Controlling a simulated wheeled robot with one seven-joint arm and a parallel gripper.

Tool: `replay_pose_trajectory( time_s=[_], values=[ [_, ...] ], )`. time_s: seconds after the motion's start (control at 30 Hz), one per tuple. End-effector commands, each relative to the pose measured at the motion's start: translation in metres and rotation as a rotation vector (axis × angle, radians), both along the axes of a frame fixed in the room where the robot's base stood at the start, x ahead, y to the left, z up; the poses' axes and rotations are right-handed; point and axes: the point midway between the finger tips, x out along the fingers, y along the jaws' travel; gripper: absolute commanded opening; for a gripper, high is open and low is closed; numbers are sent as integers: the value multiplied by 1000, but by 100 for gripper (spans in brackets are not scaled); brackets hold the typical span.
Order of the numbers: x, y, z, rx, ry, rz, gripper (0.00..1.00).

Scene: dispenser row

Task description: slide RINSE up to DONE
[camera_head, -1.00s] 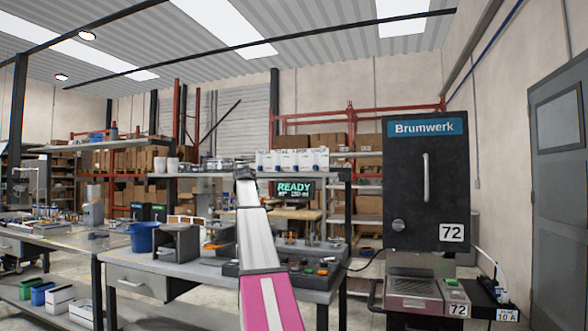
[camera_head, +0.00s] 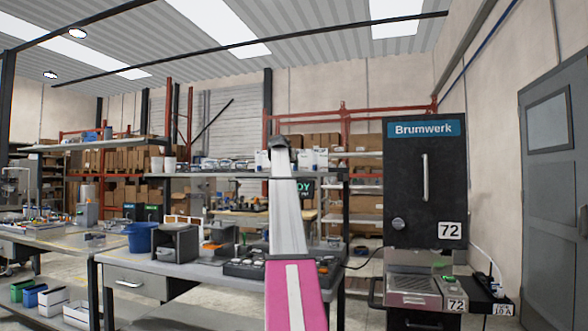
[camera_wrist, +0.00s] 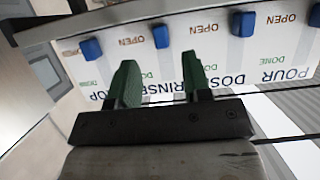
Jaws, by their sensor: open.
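A row of white dispensers (camera_head: 320,158) stands on the back shelf, partly hidden by my arm in the head view. In the wrist view a white panel (camera_wrist: 222,48) carries blue slide knobs in a row, with OPEN, DONE and name lettering that looks upside down. The knob that seems to belong to RINSE (camera_wrist: 161,36) sits near the panel's top picture edge, level with OPEN. My gripper (camera_wrist: 160,74) is open, its two green fingers either side of the RINSE lettering, below that knob in the picture. I cannot tell whether the fingers touch the panel.
A workbench (camera_head: 165,268) stands below the shelf, with a blue bin (camera_head: 141,237) and a dark control box (camera_head: 248,268). A READY display (camera_head: 305,189) is half hidden by my arm. A tall black Brumwerk machine (camera_head: 424,185) stands at right.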

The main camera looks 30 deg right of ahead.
Motion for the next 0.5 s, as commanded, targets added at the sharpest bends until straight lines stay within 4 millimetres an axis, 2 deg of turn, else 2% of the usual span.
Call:
replay_pose_trajectory(
  time_s=[0.2,0.5],
  values=[
    [25,-28,-14,1,1,0,45],
    [33,-38,-21,0,0,0,45]
  ],
)
